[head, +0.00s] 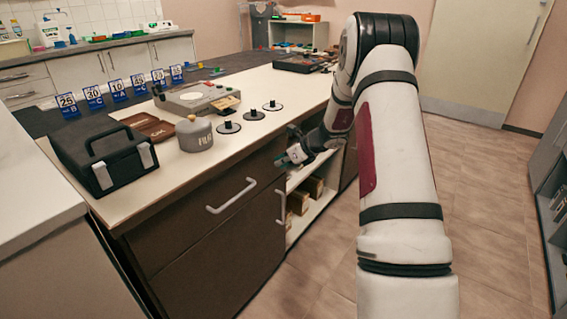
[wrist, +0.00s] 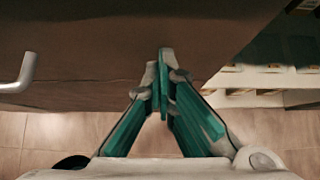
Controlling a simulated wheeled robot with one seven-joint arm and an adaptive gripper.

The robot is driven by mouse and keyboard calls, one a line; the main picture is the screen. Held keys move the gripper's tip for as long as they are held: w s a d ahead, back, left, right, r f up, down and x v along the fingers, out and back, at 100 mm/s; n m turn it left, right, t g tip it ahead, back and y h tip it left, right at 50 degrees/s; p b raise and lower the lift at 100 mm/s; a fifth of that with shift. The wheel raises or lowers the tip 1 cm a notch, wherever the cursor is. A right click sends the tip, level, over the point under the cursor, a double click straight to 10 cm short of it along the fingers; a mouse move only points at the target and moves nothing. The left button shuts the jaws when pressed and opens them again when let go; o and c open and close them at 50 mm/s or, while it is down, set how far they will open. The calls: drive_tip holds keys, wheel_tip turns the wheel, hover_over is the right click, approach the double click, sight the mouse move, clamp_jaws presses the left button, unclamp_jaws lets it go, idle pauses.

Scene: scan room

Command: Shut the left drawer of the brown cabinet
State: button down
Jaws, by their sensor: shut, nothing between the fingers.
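The brown cabinet (head: 210,265) stands under a cream worktop. Its left drawer (head: 170,236) has a dark brown front with a pale bar handle (head: 232,195). In the head view no clear gap shows between the drawer front and the cabinet, so I cannot tell whether it stands slightly out. My gripper (head: 284,161) is at the right end of the drawer front, right of the handle. In the wrist view my gripper (wrist: 163,58) is shut and empty, its tips over the brown front (wrist: 100,50); contact is unclear. The handle (wrist: 20,75) shows at the left edge.
An open shelf (head: 312,208) with boxes lies right of the drawer. The worktop (head: 195,165) holds a black case (head: 105,160), a grey canister (head: 194,134) and several black-knobbed discs. Tiled floor (head: 485,210) is free on the right.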

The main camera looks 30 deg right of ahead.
drive_tip(key=shift+w+a+r, duration=0.15)
drive_tip(key=shift+w+r, duration=0.05)
drive_tip(key=v, duration=1.2)
drive_tip(key=s+a+r+n+g+y, duration=0.15)
drive_tip(key=s+a+r+n, duration=0.3)
drive_tip(key=a, duration=0.45)
drive_tip(key=s+a+r+n+g, duration=0.2)
drive_tip(key=s+a+r+n, duration=0.2)
drive_tip(key=s+a+n, duration=0.3)
drive_tip(key=s+a+r+n+g+y, duration=0.15)
drive_tip(key=s+a+r+n, duration=0.3)
drive_tip(key=a, duration=0.55)
drive_tip(key=s+a+n+g+h, duration=0.1)
drive_tip(key=s+a+n, duration=0.2)
drive_tip(key=s+n, duration=0.3)
drive_tip(key=s+a+n+g+h, duration=0.2)
drive_tip(key=s+n, duration=0.1)
drive_tip(key=s, duration=0.5)
drive_tip(key=s+d+f+n+h, duration=0.25)
drive_tip(key=s+n, duration=0.45)
drive_tip(key=s, duration=0.5)
wheel_tip(320, 180, up, 25)
drive_tip(key=t+p, duration=0.3)
drive_tip(key=p, duration=1.9)
drive_tip(key=shift+d+r+h+p, duration=0.15)
drive_tip(key=shift+r+h+p, duration=0.05)
drive_tip(key=shift+h+p, duration=0.2)
